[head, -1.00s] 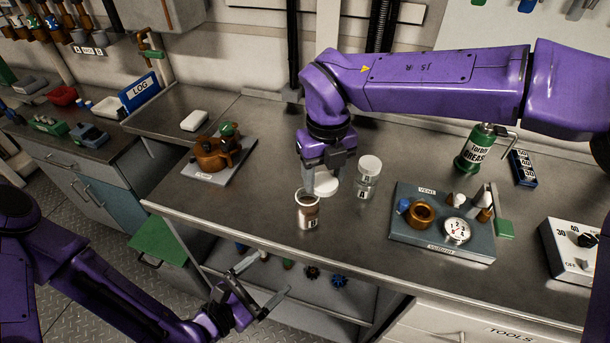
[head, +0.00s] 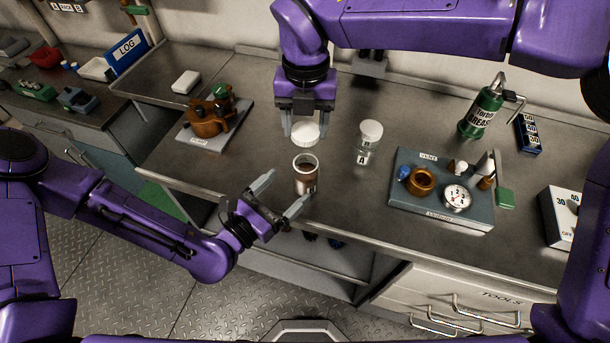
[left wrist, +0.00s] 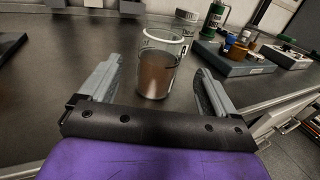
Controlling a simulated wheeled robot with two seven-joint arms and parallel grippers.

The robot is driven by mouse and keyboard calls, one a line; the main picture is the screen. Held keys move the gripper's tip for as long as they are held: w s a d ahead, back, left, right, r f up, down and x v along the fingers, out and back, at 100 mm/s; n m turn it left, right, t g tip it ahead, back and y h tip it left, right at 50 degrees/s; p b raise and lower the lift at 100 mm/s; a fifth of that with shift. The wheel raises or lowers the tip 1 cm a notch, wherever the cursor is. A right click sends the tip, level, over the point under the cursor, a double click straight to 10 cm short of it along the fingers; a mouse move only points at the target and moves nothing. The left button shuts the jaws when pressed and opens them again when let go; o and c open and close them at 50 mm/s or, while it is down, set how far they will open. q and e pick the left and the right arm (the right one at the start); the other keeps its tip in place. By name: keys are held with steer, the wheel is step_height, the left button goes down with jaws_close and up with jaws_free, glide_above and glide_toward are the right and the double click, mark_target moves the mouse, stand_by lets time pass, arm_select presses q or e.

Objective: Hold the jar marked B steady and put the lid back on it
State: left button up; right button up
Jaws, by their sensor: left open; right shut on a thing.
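The open jar (head: 305,177) stands upright near the bench's front edge, with brown contents; its label, at the lower right, is hard to read now. It also shows in the left wrist view (left wrist: 155,70), ahead of and between the fingers. My left gripper (head: 282,192) is open at the jar's front left, and its fingers also show in the left wrist view (left wrist: 156,85). My right gripper (head: 305,128) is shut on the white lid (head: 305,135), held behind and above the jar, apart from it.
Jar A (head: 368,142), with a white lid on, stands right of the open jar. A grey board with gauge and brass fitting (head: 442,190) lies further right. A brown valve on a plate (head: 210,120) sits left. A green grease can (head: 482,110) stands at the back right.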

mark_target(297, 178)
arm_select(q)
steer(key=x, duration=0.6)
steer(key=shift+w+d, duration=0.15)
steer(key=shift+d, duration=0.05)
steer(key=c, duration=1.5)
steer(key=shift+c, duration=0.2)
arm_select(e)
steer(key=shift+w+f, duration=0.15)
steer(key=shift+f, duration=2.35)
steer(key=shift+f, duration=0.9)
steer(key=shift+f, duration=0.55)
